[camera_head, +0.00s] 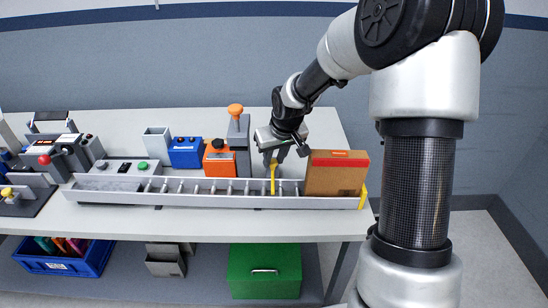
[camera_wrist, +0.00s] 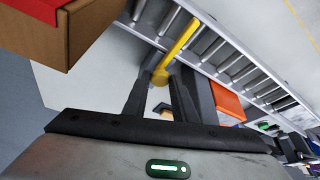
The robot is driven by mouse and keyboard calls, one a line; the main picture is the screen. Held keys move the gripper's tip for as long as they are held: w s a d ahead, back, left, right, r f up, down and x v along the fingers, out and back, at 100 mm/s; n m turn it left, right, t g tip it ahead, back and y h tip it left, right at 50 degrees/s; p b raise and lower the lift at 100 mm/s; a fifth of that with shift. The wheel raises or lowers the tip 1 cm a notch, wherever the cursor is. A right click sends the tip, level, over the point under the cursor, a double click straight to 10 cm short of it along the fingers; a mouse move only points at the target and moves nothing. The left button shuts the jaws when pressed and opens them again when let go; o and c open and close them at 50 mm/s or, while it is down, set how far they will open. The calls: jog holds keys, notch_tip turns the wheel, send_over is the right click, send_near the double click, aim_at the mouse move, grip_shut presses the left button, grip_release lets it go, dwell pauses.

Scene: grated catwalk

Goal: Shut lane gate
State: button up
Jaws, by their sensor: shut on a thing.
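The lane gate is a yellow bar (camera_head: 273,184) with a round yellow knob at its end, at the roller lane (camera_head: 230,207) just left of the cardboard box. In the wrist view the yellow bar (camera_wrist: 182,42) reaches from the knob over the lane's side rail toward the rollers. My gripper (camera_head: 272,163) comes down from behind the lane. In the wrist view my gripper (camera_wrist: 157,84) has its two dark fingers closed around the knob end. The fingers partly hide the knob. How far the bar spans the lane is hard to tell.
A brown box with a red top strip (camera_head: 336,178) stands at the lane's right end, close to my gripper. A grey post with an orange knob (camera_head: 238,140), an orange box (camera_head: 218,160) and a blue box (camera_head: 186,152) stand behind the lane. Table is clear behind them.

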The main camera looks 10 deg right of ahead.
jog(key=shift+s+a+f, duration=0.1)
jog(key=shift+s+f, duration=0.05)
jog(key=shift+s, duration=0.05)
jog(key=o, duration=1)
jog(key=shift+o, duration=0.2)
jog(key=p+v, duration=0.2)
jog(key=v, duration=1.5)
jog(key=shift+r, duration=0.35)
